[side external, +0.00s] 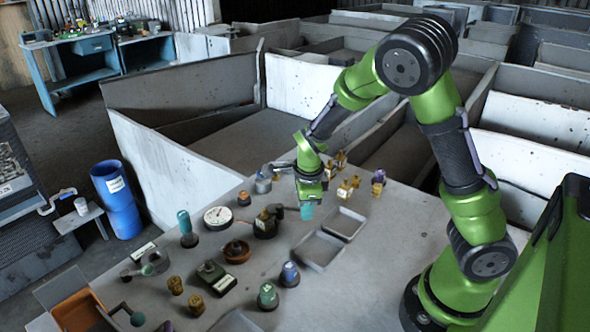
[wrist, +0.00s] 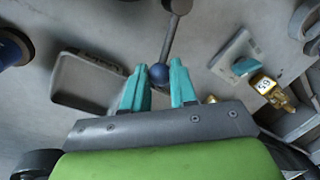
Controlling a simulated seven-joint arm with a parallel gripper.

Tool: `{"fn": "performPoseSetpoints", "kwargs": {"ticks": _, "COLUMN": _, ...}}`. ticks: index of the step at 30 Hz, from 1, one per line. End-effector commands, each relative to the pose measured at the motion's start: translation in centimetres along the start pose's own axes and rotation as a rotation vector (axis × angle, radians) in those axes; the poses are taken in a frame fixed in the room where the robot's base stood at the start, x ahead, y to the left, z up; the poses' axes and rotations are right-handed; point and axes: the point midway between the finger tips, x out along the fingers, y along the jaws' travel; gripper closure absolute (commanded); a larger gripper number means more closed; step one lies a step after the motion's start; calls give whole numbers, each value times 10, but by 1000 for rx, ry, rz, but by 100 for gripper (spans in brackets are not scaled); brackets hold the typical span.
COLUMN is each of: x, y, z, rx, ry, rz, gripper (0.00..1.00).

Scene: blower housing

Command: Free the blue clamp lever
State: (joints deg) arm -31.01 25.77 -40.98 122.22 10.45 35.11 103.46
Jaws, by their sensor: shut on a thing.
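The blue clamp lever shows in the wrist view as a grey rod (wrist: 170,38) ending in a blue ball knob (wrist: 159,74). My gripper (wrist: 158,80) has its two teal fingers on either side of the knob and is shut on it. The rod runs away from the fingers to a grey pivot (wrist: 178,5) at the top edge. In the side view my gripper (side external: 307,211) is low over the bench, beside a dark clamp block (side external: 265,226). There the knob is hidden by the gripper.
Shallow grey trays (side external: 318,250) lie in front of my gripper. Brass fittings (side external: 345,188) stand behind and right of it. A round gauge (side external: 217,217), a teal-handled part (side external: 186,228) and a reddish round part (side external: 236,251) stand to its left.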

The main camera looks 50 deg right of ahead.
Motion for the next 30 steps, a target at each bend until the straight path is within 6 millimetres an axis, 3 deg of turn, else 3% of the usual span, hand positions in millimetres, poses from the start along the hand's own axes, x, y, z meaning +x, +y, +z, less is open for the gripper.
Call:
{"fn": "performPoseSetpoints", "kwargs": {"ticks": 12, "x": -3, "y": 10, "z": 8, "rx": 192, "ry": 37, "rz": 0, "gripper": 100}}
{"fn": "performPoseSetpoints", "kwargs": {"ticks": 29, "x": -3, "y": 12, "z": 10, "rx": 222, "ry": 41, "rz": 2, "gripper": 100}}
{"fn": "performPoseSetpoints", "kwargs": {"ticks": 30, "x": -3, "y": 12, "z": 10, "rx": 221, "ry": 41, "rz": 2, "gripper": 68}}
